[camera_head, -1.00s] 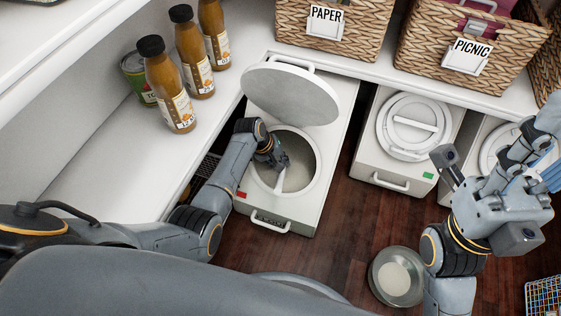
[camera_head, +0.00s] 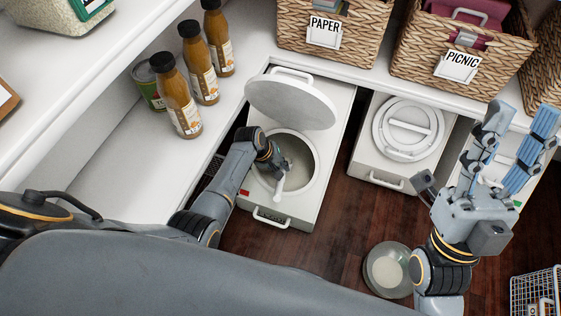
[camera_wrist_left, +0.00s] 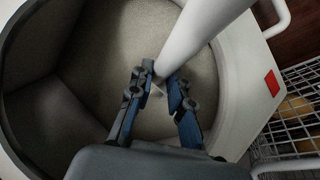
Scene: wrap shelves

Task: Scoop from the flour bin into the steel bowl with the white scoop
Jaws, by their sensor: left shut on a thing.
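The flour bin (camera_head: 319,205) is pulled out with its round lid (camera_head: 292,102) tilted up; pale flour (camera_wrist_left: 140,55) shows inside in the left wrist view. My left gripper (camera_head: 277,165) is over the bin's opening, shut on the white scoop (camera_head: 280,187). In the left wrist view, the scoop (camera_wrist_left: 195,38) passes between the fingertips (camera_wrist_left: 162,85); whether it carries flour cannot be told. The steel bowl (camera_head: 370,272) is on the dark floor to the right, with pale material in it. My right gripper (camera_head: 515,140) is raised at the right, fingers spread and empty.
A second white bin (camera_head: 365,160) with its lid on is right of the flour bin. Several bottles (camera_head: 178,98) and a can (camera_head: 147,88) stand on the left shelf. Paper (camera_head: 340,50) and Picnic (camera_head: 420,60) baskets are behind. A wire basket (camera_head: 540,290) is at lower right.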

